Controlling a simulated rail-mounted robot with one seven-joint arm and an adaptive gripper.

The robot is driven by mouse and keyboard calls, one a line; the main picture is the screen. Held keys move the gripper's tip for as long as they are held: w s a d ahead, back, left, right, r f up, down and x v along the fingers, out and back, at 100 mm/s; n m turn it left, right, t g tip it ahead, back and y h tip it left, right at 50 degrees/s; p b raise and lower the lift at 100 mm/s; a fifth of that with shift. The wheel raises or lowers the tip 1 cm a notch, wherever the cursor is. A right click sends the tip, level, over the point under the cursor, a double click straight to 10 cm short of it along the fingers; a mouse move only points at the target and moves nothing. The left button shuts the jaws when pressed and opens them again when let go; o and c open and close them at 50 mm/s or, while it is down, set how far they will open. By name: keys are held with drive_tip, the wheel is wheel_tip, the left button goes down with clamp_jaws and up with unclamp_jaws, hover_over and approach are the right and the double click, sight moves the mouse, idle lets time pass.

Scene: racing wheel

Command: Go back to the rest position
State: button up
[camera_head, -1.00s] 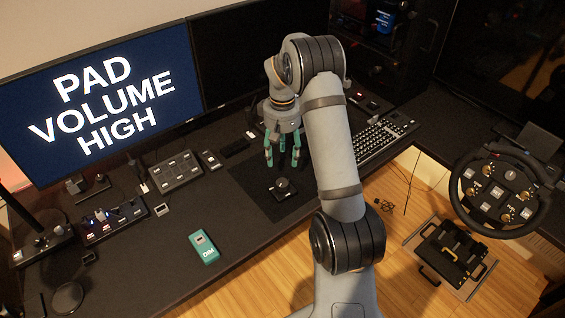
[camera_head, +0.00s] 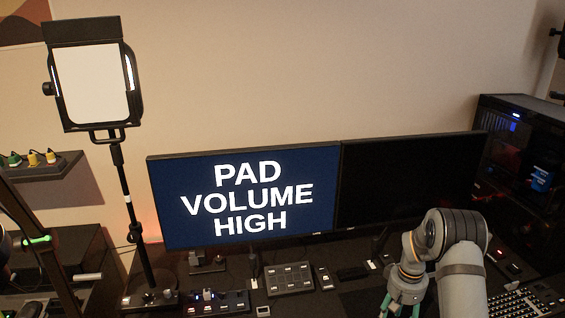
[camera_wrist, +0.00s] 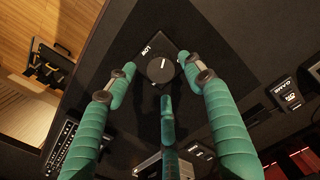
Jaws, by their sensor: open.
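My gripper (camera_wrist: 158,80) has several teal fingers, spread open and empty. In the wrist view they surround a small black box with a round knob (camera_wrist: 161,69), seen below or beyond the fingertips; I cannot tell the exact gap. The knob has a white pointer line, and white lettering is on the box. In the head view my gripper (camera_head: 402,303) shows only partly at the bottom edge, in front of the dark monitor, and its fingertips are cut off. The left monitor (camera_head: 248,197) reads "PAD VOLUME HIGH".
The dark monitor (camera_head: 410,180) stands behind my arm. A button panel (camera_head: 290,279) and a keyboard (camera_head: 525,301) lie on the desk. A lamp on a stand (camera_head: 97,85) rises at left, and a PC case (camera_head: 520,150) stands at right.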

wheel_tip(320, 180, down, 2)
drive_tip(key=shift+f+p, duration=0.15)
drive_tip(key=shift+p, duration=0.25)
drive_tip(key=shift+n+p, duration=0.4)
drive_tip(key=shift+p, duration=0.1)
drive_tip(key=shift+w+r+b, duration=0.1)
drive_tip(key=shift+r+b, duration=0.2)
drive_tip(key=shift+b, duration=0.15)
drive_tip(key=shift+r, duration=0.4)
